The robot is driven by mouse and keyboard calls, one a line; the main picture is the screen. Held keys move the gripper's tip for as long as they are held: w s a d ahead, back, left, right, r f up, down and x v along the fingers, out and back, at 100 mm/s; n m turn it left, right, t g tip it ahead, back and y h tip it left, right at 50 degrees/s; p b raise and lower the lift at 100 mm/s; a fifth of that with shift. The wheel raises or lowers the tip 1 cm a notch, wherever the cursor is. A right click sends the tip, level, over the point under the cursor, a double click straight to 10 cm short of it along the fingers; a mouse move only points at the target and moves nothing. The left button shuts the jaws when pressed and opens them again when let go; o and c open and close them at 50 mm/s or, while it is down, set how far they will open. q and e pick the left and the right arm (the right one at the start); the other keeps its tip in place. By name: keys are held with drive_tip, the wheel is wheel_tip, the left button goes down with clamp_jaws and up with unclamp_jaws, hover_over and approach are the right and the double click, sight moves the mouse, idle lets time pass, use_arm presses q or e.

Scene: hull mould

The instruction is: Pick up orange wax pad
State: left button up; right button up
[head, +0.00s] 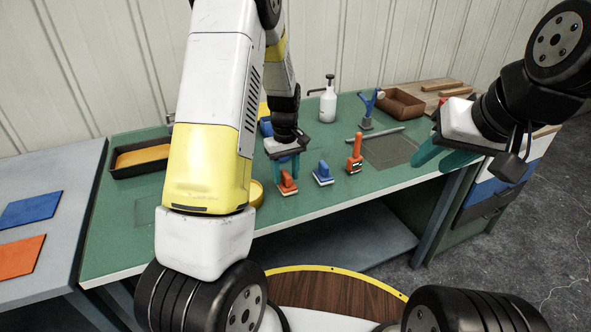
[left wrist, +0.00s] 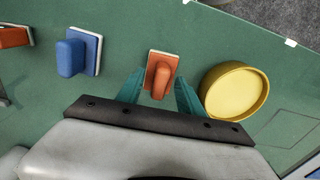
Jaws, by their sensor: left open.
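The orange wax pad (head: 288,184) stands on the green bench, a block with a raised orange handle on a pale base. It also shows in the left wrist view (left wrist: 161,72). My left gripper (head: 286,168) is open just above it. In the left wrist view, its two teal fingers (left wrist: 160,92) stand on either side of the pad's handle, with gaps visible. My right gripper (head: 440,156) is open and empty, over the bench's right part.
A blue pad (head: 323,174) and a taller orange-handled tool (head: 355,157) stand to the right. A yellow round dish (left wrist: 236,91) sits close beside my left gripper.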

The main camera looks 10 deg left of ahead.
sight(286, 173)
use_arm(q)
clamp_jaws()
idle(0.4)
drive_tip(key=shift+r, duration=0.65)
wheel_tip(286, 173, up, 2)
drive_tip(key=shift+r, duration=0.1)
drive_tip(key=s+r, duration=0.1)
drive_tip(key=s, duration=1.5)
drive_tip(key=shift+d+r, duration=0.2)
drive_tip(key=shift+d, duration=0.2)
